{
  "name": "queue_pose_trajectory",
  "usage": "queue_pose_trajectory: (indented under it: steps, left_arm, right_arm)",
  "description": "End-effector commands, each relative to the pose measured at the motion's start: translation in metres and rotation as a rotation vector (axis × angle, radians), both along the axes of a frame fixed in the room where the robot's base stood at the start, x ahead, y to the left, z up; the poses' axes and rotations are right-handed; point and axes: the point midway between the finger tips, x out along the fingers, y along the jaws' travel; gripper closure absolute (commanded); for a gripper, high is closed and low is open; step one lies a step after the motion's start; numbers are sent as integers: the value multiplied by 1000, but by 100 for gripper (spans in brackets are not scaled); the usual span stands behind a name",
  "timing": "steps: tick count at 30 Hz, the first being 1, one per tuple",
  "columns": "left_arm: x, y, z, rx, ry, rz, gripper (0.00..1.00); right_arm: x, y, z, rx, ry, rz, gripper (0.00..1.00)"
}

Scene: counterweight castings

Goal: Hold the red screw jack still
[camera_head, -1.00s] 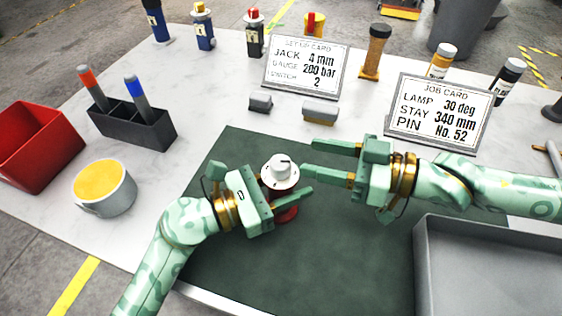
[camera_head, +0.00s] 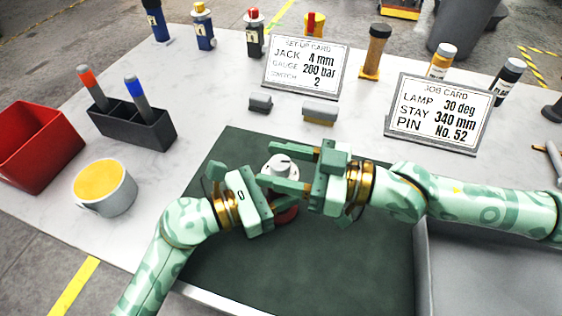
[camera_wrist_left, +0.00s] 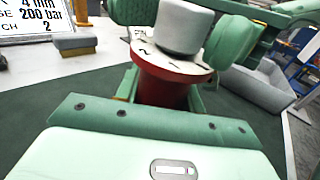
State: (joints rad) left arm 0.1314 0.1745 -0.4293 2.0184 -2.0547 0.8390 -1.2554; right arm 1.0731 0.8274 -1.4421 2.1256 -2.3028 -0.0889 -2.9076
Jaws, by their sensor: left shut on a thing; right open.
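The red screw jack (camera_head: 288,214) stands on the dark green mat (camera_head: 330,265), with a white numbered dial and a pale knob (camera_head: 280,164) on top. My left gripper (camera_head: 284,200) is shut on its red body, which also shows in the left wrist view (camera_wrist_left: 160,90). My right gripper (camera_head: 270,166) is open, its fingers on either side of the knob. In the left wrist view the knob (camera_wrist_left: 183,25) sits between those fingers; whether they touch it I cannot tell. The grippers hide much of the jack in the head view.
Two cards, the set-up card (camera_head: 305,65) and job card (camera_head: 438,112), stand behind the mat, with small blocks (camera_head: 319,112) before one. A grey tray (camera_head: 480,270) is at right. A pen holder (camera_head: 130,128), yellow-filled cup (camera_head: 104,188) and red bin (camera_head: 38,147) stand left.

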Motion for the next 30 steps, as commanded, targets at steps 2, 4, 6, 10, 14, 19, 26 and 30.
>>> queue_pose_trajectory:
  steps: [2,4,6,10,14,19,26,30]
  left_arm:
    - [0,0,0,0,0,1,100]
    - [0,0,0,0,0,1,100]
    - [0,0,0,0,0,1,100]
    - [0,0,0,0,-1,1,100]
    - [0,0,0,0,-1,0,100]
    - [0,0,0,0,-1,-1,100]
    - [-1,-1,0,0,-1,-3,100]
    - [-1,-1,0,0,0,-3,100]
  right_arm:
    - [0,0,0,0,0,0,67]
    - [0,0,0,0,0,0,86]
    - [0,0,0,0,0,0,93]
    - [0,0,0,0,-1,1,93]
    - [1,1,1,2,-3,15,93]
    - [0,3,2,6,-7,69,93]
    - [2,1,3,5,-12,206,93]
    - [2,1,2,1,-12,331,93]
